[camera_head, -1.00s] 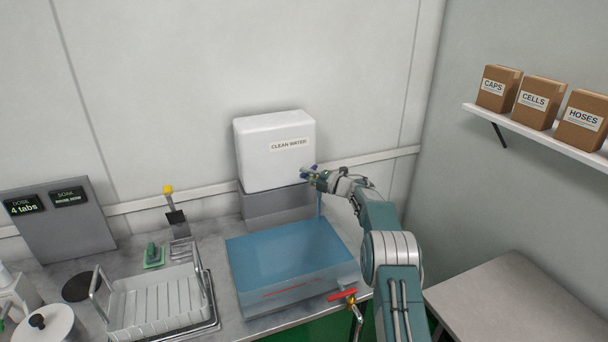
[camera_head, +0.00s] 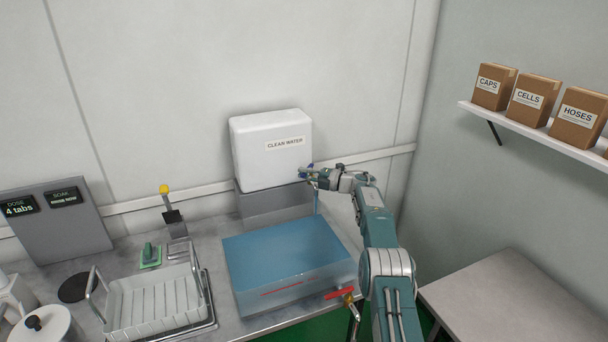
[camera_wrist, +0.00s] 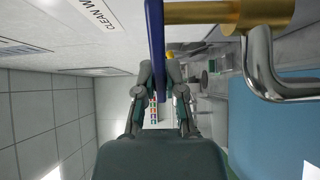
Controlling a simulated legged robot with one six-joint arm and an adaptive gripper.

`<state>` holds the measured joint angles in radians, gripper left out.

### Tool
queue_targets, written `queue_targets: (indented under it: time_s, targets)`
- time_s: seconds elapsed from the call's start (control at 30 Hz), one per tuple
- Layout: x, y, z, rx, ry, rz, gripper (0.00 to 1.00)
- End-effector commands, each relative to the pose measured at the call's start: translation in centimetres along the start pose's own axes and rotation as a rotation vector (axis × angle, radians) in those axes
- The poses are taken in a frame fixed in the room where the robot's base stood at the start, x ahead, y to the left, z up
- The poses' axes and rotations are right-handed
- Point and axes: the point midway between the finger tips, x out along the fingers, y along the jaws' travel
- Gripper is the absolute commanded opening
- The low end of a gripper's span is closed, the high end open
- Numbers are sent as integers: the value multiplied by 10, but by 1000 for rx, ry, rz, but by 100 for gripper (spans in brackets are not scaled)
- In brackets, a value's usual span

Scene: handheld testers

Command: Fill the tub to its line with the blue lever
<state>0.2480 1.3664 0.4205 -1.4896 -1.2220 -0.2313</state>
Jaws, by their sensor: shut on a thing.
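The clear blue-tinted tub (camera_head: 318,275) stands on the counter under the tap, with a short red line (camera_head: 282,289) on its front wall. Bluish water fills much of it; I cannot tell its exact level against the line. A thin water stream (camera_head: 317,203) falls from the tap into the tub. The blue lever (camera_wrist: 155,45) hangs beside the brass tap body (camera_wrist: 210,13) and silver spout (camera_wrist: 262,65) in the wrist view. My gripper (camera_head: 312,175) is shut on the lever's end; its fingers also show in the wrist view (camera_wrist: 158,90).
The white clean water tank (camera_head: 270,155) stands behind the tub. A red-handled drain valve (camera_head: 340,294) sits at the tub's front. A dish rack (camera_head: 150,305), green scrubber (camera_head: 150,256) and yellow-knobbed lever (camera_head: 165,190) are at left. A side table (camera_head: 510,300) at right is bare.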

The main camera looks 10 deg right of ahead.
Motion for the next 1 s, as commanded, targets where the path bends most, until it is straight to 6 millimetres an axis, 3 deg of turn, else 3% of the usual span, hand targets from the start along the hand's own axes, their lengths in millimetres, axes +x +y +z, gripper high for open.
queue_targets:
  time_s: [0.03,0.27,0.3,0.37,0.77,1.0]
  targets:
    - [-1,-7,1,7,-5,-9,0]
    - [-1,-8,1,7,-6,-9,0]
    - [-1,-8,1,7,-6,-9,26]
    - [-1,-8,1,7,-6,-9,49]
    - [-2,-1,0,2,-2,-3,49]
    - [-22,0,1,2,-3,-3,49]
